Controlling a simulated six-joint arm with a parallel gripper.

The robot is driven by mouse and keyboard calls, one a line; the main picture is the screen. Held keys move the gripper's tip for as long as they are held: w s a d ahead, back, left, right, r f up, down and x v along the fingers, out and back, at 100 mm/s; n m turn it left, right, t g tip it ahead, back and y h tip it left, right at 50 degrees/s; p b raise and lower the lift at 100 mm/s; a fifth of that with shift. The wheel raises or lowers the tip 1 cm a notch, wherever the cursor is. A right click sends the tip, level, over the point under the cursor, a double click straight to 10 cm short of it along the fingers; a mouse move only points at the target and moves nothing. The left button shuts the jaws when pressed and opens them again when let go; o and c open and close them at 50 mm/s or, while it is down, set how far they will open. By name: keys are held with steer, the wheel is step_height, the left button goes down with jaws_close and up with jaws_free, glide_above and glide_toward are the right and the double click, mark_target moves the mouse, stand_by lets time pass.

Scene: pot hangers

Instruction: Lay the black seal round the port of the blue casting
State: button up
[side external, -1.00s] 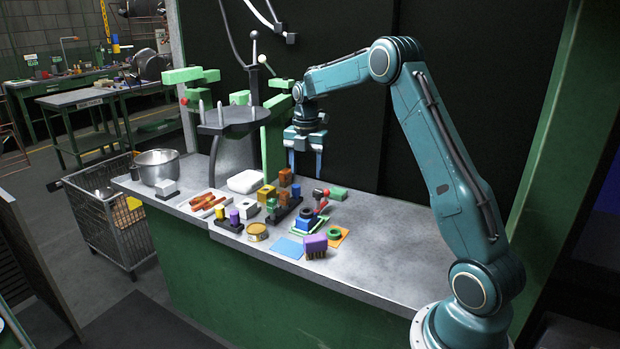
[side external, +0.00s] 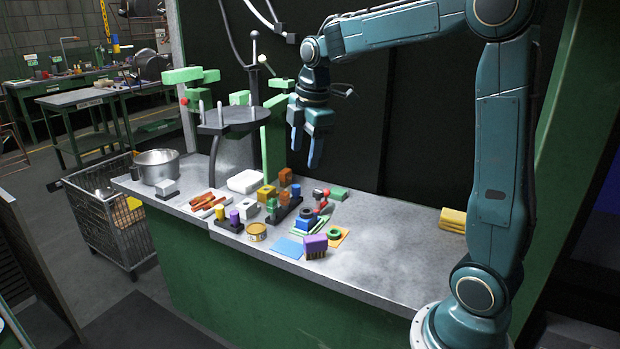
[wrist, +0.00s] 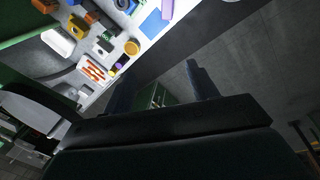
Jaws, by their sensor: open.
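The blue casting (side external: 305,224) sits in the middle of the bench, in a cluster of parts. A dark ring (side external: 307,213) shows on top of it. I cannot tell at this size whether this ring is the black seal or the rim of the port, or whether it lies flat. My gripper (side external: 304,156) is open and empty, high above the back of the bench and above the casting in the side view. Its two fingers also show in the wrist view (wrist: 158,88), with nothing between them.
A green ring (side external: 334,233) lies on an orange sheet, with a purple brush (side external: 315,243) and a blue sheet (side external: 289,247) nearby. Several blocks, a tin (side external: 257,232) and a steel pot (side external: 158,166) stand left. Folded yellow cloths (side external: 453,219) lie right. The bench's right front is clear.

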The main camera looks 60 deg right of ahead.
steer(key=s+a+m+t, duration=0.1)
steer(key=s+a+m, duration=0.5)
steer(key=s, duration=0.4)
steer(key=s+a+m+t, duration=0.2)
steer(key=s+a+m, duration=0.4)
steer(key=s, duration=0.4)
steer(key=shift+s+a+f+t+y, duration=0.3)
steer(key=shift+s, duration=0.05)
stand_by(0.5)
